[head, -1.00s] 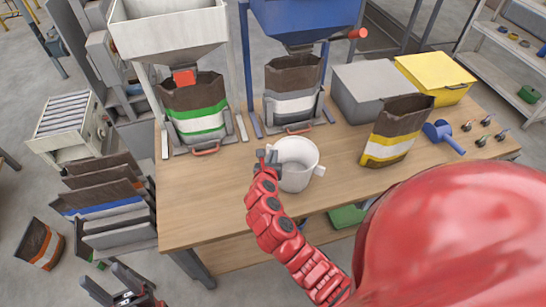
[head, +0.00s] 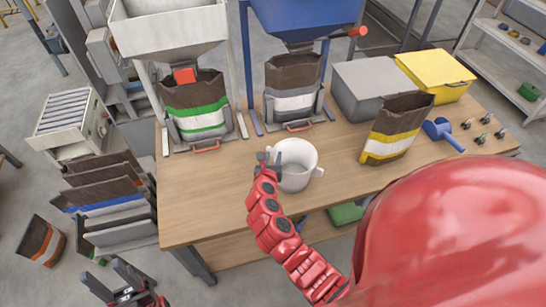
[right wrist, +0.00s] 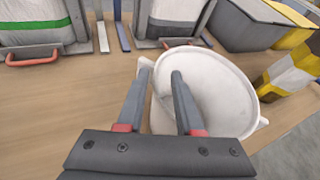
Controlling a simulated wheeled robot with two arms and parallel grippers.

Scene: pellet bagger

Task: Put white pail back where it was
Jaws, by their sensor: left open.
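The white pail (head: 297,178) stands on the wooden table, near its front edge and in front of the blue hopper's bag. My right gripper (head: 268,158) is at the left side of the pail's rim. In the right wrist view one finger of the right gripper (right wrist: 162,72) is outside the white pail (right wrist: 222,92) and the other reaches over its mouth. The rim lies between them, but I cannot tell if they press on it. My left gripper (head: 130,284) is open and empty at the lower left, off the table.
Bags with a green band (head: 198,118) and a grey band (head: 293,103) stand under the hoppers. A yellow-banded bag (head: 392,140), grey bin (head: 372,90), yellow bin (head: 437,80) and blue scoop (head: 442,135) are to the right. The table's left front is clear.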

